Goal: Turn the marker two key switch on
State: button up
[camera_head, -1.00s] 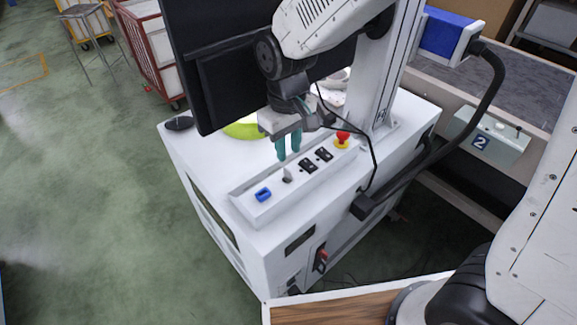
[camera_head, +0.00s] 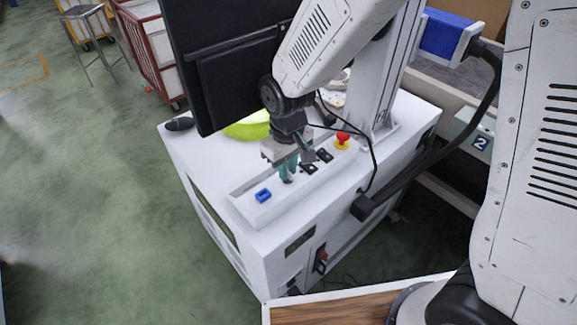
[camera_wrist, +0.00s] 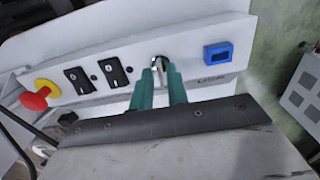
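A long sloped control panel (camera_head: 250,209) sits on top of the white cabinet. My gripper (camera_head: 288,180) points down at it with two teal fingers. In the wrist view the fingertips of my gripper (camera_wrist: 159,72) stand on both sides of a small silver key switch (camera_wrist: 158,61). A narrow gap shows between the fingers; whether they press on the key cannot be told. In the head view the fingers mostly hide the key. A marker plate with a "2" (camera_head: 480,143) is on a box at the right, partly hidden behind my arm.
On the same panel are a blue part (camera_head: 263,195), black rocker switches (camera_head: 324,156) and a red-yellow emergency button (camera_head: 343,139). A dark monitor (camera_head: 235,70) stands close behind my gripper. A black cable (camera_head: 373,165) hangs at the right.

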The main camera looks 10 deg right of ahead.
grip_shut()
jog(key=shift+m, duration=0.3)
jog(key=m, duration=1.1)
jog(key=shift+m, duration=2.1)
